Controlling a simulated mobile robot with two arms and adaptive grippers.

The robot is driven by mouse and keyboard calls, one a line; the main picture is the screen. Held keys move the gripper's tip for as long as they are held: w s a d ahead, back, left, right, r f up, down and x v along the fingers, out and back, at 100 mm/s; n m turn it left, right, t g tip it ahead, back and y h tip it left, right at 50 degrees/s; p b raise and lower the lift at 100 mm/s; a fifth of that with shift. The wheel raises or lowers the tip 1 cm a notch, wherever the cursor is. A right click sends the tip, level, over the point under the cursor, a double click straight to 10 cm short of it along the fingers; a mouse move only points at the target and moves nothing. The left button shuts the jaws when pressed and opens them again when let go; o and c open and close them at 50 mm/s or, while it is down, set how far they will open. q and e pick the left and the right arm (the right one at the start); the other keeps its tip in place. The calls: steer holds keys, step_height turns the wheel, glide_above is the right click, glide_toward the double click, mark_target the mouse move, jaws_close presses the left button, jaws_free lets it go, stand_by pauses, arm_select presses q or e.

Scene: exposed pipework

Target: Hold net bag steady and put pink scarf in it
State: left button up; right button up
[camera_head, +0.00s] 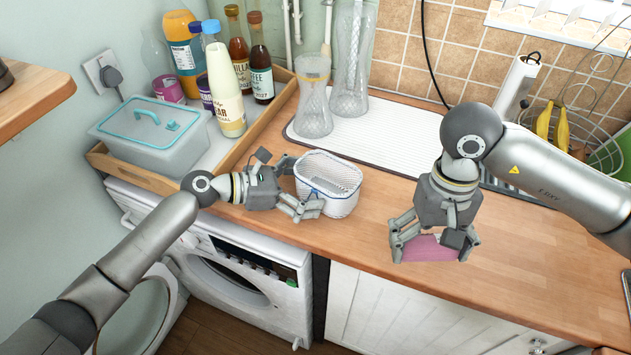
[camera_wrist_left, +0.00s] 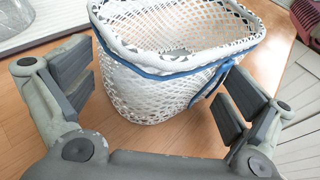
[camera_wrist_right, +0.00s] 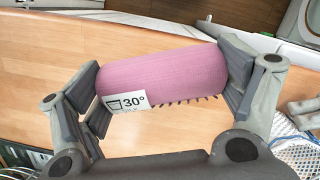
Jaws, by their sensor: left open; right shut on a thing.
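The net bag (camera_head: 338,191) is a white mesh basket with a blue band, standing upright and open on the wooden worktop. It also fills the middle of the left wrist view (camera_wrist_left: 165,85). My left gripper (camera_head: 305,187) is open, with its fingers spread on either side of the bag's near end and no clear contact. The pink scarf (camera_head: 430,248) is rolled up, and in the right wrist view (camera_wrist_right: 175,78) it shows a white 30° label and a dark fringe. My right gripper (camera_head: 433,238) is shut on the scarf, to the right of the bag.
A wooden tray (camera_head: 257,124) with bottles, jars and a lidded grey box (camera_head: 151,137) stands at the left. A ribbed white drainer (camera_head: 390,128) with glass vases lies behind the bag. Worktop between bag and scarf is clear. A washing machine (camera_head: 247,283) is below.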

arm_select(q)
steer(key=shift+d+f, duration=0.1)
steer(key=shift+d, duration=0.05)
jaws_close()
stand_by(0.7)
steer(key=c, duration=0.6)
jaws_free()
steer(key=shift+c, duration=0.2)
steer(key=shift+o, duration=0.3)
